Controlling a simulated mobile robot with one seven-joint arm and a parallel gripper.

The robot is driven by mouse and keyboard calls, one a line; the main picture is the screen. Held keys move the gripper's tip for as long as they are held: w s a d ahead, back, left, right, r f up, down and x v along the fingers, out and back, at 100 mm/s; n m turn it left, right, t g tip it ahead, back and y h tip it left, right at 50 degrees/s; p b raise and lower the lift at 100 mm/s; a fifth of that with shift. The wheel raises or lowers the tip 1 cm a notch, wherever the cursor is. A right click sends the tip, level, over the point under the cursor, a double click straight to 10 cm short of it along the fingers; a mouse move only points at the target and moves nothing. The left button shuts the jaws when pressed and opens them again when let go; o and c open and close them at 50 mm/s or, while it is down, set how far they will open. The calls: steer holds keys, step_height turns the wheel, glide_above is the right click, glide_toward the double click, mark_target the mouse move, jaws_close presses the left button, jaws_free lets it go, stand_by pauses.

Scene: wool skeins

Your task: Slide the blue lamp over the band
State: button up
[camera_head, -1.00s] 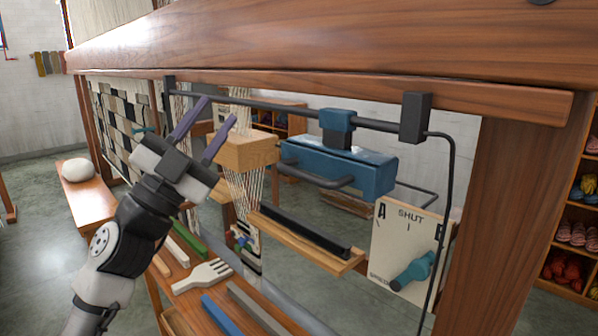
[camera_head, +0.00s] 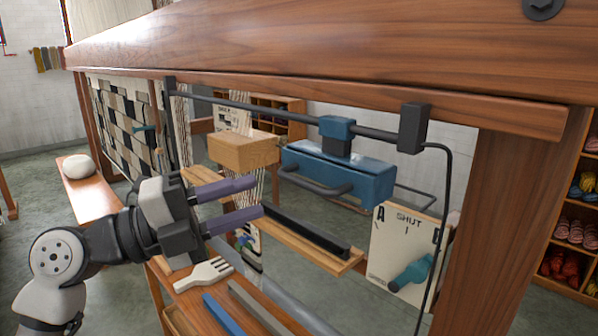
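The blue lamp (camera_head: 343,172) hangs from a dark rail (camera_head: 262,108) by a blue slider, at the rail's right part. A dark handle (camera_head: 314,183) sticks out from its front. My gripper (camera_head: 260,199) is open, with two purple fingers one above the other pointing right. It is left of and below the lamp's handle, with nothing seen between the fingers. I cannot tell for sure which part is the band; woven cloth (camera_head: 125,125) and pale warp threads show to the left.
A wooden block (camera_head: 243,152) is left of the lamp. A wooden ledge with a black bar (camera_head: 305,232) runs below it. A panel marked SHUT (camera_head: 403,245) with a teal knob stands at the right. A bench holds a white comb (camera_head: 203,274) and coloured bars.

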mark_target(295, 183)
steer(key=p+x, duration=0.2)
steer(key=x, duration=0.6)
steer(key=shift+w+d+p, duration=0.1)
steer(key=shift+d+p, duration=0.2)
jaws_close()
